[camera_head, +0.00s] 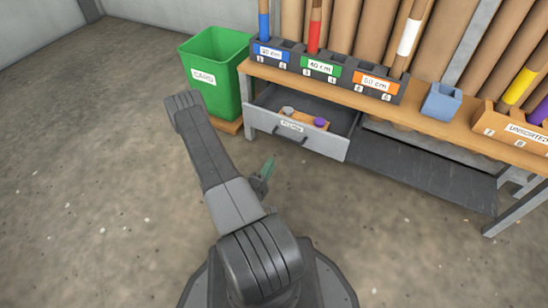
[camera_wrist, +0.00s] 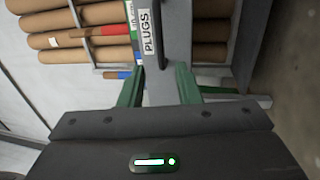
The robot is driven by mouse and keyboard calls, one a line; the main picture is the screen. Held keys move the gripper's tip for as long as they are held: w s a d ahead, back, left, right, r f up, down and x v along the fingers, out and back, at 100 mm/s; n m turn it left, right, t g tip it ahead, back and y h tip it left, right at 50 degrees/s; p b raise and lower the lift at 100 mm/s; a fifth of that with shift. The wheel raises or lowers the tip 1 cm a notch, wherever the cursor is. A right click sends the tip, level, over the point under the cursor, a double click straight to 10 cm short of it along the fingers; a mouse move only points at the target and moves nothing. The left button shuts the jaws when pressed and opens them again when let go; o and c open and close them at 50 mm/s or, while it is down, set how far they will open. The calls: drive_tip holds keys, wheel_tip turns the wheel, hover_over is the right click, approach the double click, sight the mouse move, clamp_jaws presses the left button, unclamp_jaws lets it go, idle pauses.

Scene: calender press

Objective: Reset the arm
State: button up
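My arm (camera_head: 205,150) reaches up and to the left from my base over the bare floor. My gripper (camera_wrist: 159,86) shows two green fingers spread apart in the wrist view, with nothing held between them. In the head view only a green finger (camera_head: 267,168) shows beside the arm; the rest of the gripper is hidden. Past the fingers, the wrist view shows the grey drawer front with its "PLUGS" label (camera_wrist: 147,32), turned on its side. The gripper is apart from the drawer.
The plugs drawer (camera_head: 318,142) stands open under the wooden bench (camera_head: 420,120), with small plugs inside. A green bin (camera_head: 215,70) stands left of it. Labelled tube racks (camera_head: 320,68), a blue box (camera_head: 441,101) and an unsorted crate (camera_head: 510,130) sit on the bench. The floor at left is clear.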

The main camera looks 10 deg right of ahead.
drive_tip(key=shift+s+a, duration=0.1)
drive_tip(key=shift+s, duration=0.1)
drive_tip(key=shift+w, duration=0.1)
drive_tip(key=b+x, duration=0.2)
drive_tip(key=x, duration=1.2)
drive_tip(key=shift+b, duration=0.4)
